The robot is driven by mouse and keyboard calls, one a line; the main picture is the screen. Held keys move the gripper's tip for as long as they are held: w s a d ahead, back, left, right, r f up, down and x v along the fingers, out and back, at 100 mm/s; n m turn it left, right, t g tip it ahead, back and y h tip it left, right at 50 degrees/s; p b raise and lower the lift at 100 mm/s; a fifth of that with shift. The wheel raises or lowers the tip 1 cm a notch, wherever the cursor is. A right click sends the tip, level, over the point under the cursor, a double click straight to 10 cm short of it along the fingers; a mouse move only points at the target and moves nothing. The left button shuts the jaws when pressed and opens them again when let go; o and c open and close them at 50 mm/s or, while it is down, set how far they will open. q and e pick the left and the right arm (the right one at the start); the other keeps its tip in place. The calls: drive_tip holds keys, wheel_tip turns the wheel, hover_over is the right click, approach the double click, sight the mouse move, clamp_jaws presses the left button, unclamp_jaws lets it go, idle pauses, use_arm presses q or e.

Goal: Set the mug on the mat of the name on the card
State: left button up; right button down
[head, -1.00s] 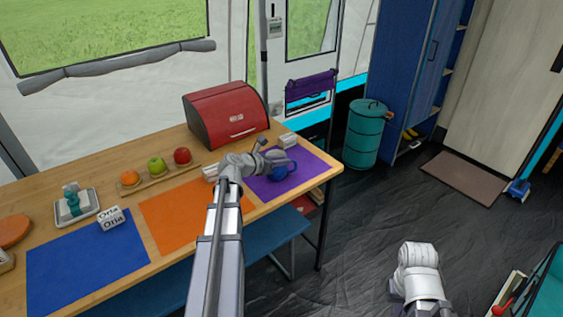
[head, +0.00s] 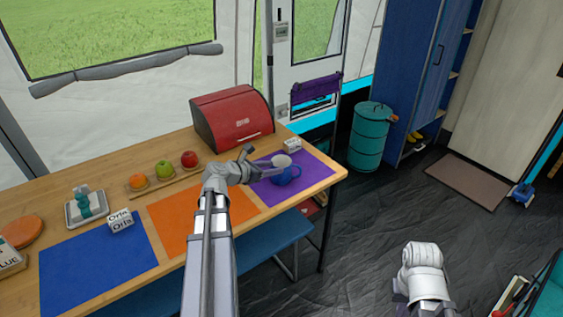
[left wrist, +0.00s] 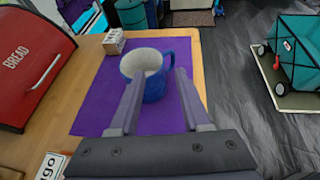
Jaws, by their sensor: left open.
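The blue mug (head: 284,174) with a pale inside stands upright on the purple mat (head: 313,162). A block reading Orla (head: 121,222) stands at the blue mat (head: 90,270). A card at the lower left (head: 10,263) shows only part of its lettering, "LUE".
The orange mat (head: 175,222) is bare where it shows. A red bread box (head: 232,118) stands behind it. Small name blocks stand by the purple mat (head: 292,145) and at the wrist view's lower left (left wrist: 50,167), reading "go". Fruit on a wooden holder (head: 165,185) lines the back.

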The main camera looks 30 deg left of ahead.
use_arm(q)
drive_tip(key=shift+p+v, duration=0.55)
drive_tip(key=shift+v, duration=1.6)
drive_tip(key=s+d+f+m+g+h, duration=0.1)
drive_tip(key=d+f+m+g, duration=0.35)
drive_tip(key=d+m, duration=0.65)
drive_tip(key=s+d+f+m+g+h, duration=0.1)
drive_tip(key=d+f+m+g, duration=0.5)
drive_tip(key=d, duration=0.9)
drive_tip(key=s+d+f+m+g+y, duration=0.2)
drive_tip(key=s+d+m+y, duration=0.4)
drive_tip(key=s+d+m, duration=0.6)
drive_tip(key=m, duration=0.7)
drive_tip(key=shift+d+f+m+g, duration=0.3)
drive_tip(key=shift+d+m+g, duration=0.05)
drive_tip(key=shift+m, duration=0.05)
drive_tip(key=shift+s, duration=0.1)
